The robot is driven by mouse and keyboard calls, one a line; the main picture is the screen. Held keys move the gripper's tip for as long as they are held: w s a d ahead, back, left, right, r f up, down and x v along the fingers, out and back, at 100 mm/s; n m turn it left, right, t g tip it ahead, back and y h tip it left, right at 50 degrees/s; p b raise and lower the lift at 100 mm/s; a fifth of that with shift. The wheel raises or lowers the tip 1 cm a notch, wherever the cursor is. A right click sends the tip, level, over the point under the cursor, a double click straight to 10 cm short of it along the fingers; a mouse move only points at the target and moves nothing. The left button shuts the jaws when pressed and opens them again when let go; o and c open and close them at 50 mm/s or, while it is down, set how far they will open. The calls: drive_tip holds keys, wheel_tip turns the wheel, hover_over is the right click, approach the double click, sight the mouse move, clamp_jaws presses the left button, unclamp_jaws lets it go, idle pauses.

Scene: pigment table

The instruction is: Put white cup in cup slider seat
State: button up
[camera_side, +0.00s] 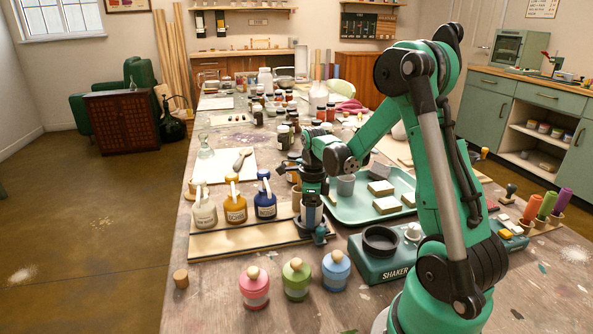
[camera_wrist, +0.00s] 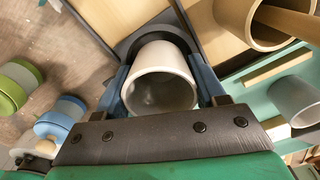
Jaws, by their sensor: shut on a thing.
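The white cup (camera_wrist: 160,82) is between the blue fingers of my gripper (camera_wrist: 162,75) in the wrist view, its open mouth facing the camera. My gripper (camera_side: 311,203) is shut on it in the side view, pointing down, with only a pale strip of the cup (camera_side: 308,215) showing. The dark round cup slider seat (camera_side: 305,228) is directly under the cup at the right end of the wooden board. In the wrist view the dark seat ring (camera_wrist: 128,47) curves around the cup's far side. I cannot tell whether the cup rests fully on the seat.
Three labelled bottles, white (camera_side: 204,213), yellow (camera_side: 235,208) and blue (camera_side: 265,203), stand left of the gripper. A green tray (camera_side: 362,211) with a grey cup (camera_side: 346,185) lies to the right. The shaker (camera_side: 378,265) and pink, green and blue jars (camera_side: 336,272) stand in front.

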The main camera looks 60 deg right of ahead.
drive_tip(key=shift+f, duration=0.45)
idle(0.3)
drive_tip(key=o, duration=1.3)
drive_tip(key=shift+c, duration=1)
drive_tip(key=shift+o, duration=0.9)
drive_tip(key=shift+r, duration=4)
